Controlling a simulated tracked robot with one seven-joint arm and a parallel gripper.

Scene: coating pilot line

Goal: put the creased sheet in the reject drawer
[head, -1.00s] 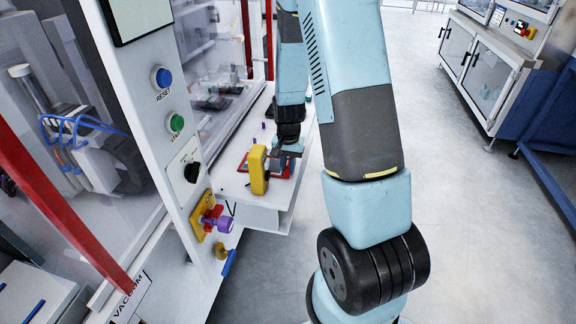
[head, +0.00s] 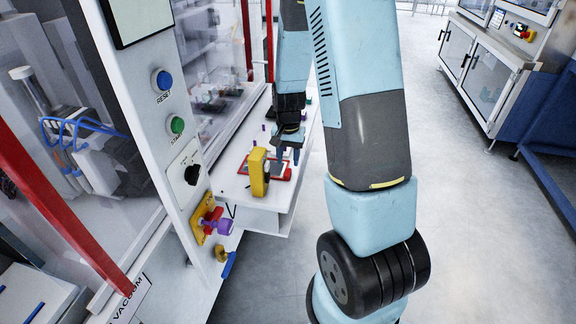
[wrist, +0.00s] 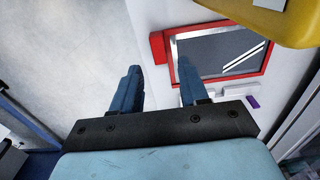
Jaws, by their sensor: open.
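My gripper (head: 288,155) is open and empty. It is over the white counter beside a red-framed flat panel (head: 280,172). In the wrist view its two blue fingers (wrist: 157,88) stand apart, the right one by the panel's left edge, the left one over the floor. The panel's red rim (wrist: 158,48) surrounds a dark grey surface (wrist: 215,52) with white diagonal streaks. I cannot tell whether this is the creased sheet, a tray holding it or something else. No reject drawer can be made out with certainty.
The floor right of the counter is clear.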

